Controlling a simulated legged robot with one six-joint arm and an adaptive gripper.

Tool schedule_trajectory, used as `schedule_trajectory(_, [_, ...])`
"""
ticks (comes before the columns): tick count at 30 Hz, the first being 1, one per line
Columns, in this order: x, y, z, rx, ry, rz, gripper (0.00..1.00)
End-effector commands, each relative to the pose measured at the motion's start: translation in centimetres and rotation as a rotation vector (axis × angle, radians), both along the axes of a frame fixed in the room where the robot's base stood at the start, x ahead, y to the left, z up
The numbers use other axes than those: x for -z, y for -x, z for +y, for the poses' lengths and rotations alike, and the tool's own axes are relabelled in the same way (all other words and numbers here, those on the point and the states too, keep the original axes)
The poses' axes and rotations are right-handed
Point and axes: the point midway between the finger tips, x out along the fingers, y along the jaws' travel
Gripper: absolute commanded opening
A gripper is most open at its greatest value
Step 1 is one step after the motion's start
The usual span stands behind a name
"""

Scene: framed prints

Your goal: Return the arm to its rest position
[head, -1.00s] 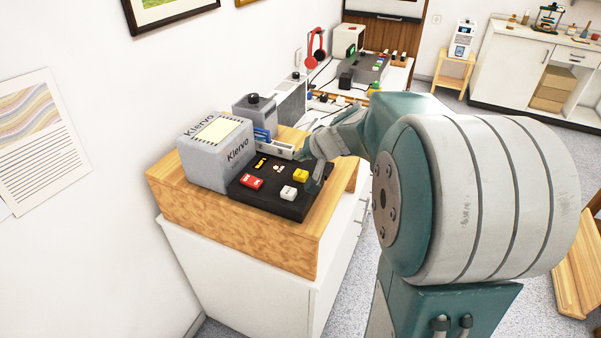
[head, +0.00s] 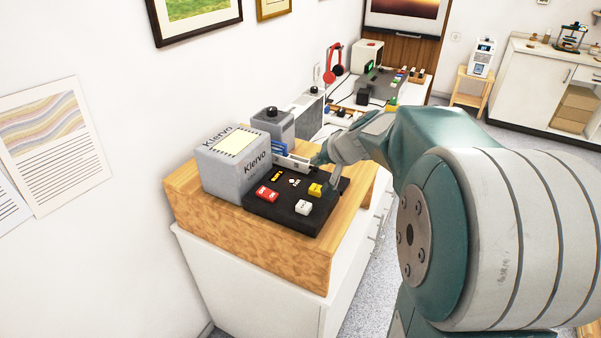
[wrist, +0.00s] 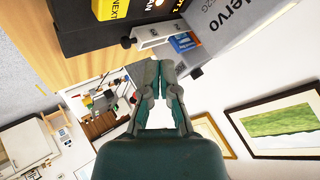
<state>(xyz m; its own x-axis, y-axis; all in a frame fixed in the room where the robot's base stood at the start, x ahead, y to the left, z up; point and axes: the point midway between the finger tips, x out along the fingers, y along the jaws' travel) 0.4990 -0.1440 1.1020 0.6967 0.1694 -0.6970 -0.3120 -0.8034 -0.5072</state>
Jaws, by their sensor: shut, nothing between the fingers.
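My gripper (wrist: 158,72) is shut and empty, its two fingers meeting at the tips in the wrist view. In the head view my gripper (head: 328,158) is at the end of my teal and white arm, by the far right edge of a black panel (head: 268,212). The panel carries a red, a white and a yellow block-shaped button. It lies on a wooden-topped cabinet (head: 250,250). A grey box marked Klervo (head: 232,165) stands at the panel's left. Part of the gripper overlaps the panel's edge in the picture, so I cannot tell whether they touch.
A small drawer-like white holder with blue items (head: 285,158) sits behind the panel. Beyond is a second bench with red headphones (head: 334,65). A wooden stool (head: 472,88) and white counter (head: 530,90) stand at the back right. Framed prints (head: 195,15) hang on the left wall.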

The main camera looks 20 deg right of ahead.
Motion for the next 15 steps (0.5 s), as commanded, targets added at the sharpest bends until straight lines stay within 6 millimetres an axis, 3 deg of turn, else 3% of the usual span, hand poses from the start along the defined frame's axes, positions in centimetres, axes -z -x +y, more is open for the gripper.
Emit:
schedule_trajectory(5, [-0.1, 0.1, 0.2, -0.003, 0.001, 0.001, 0.00])
schedule_trajectory(8, [-0.6, 1.1, 1.8, -0.038, 0.017, 0.011, 0.00])
schedule_trajectory(11, [-1.5, 3.5, 5.0, -0.109, 0.056, 0.039, 0.00])
schedule_trajectory(15, [-2.3, 8.3, 9.6, -0.216, 0.135, 0.094, 0.00])
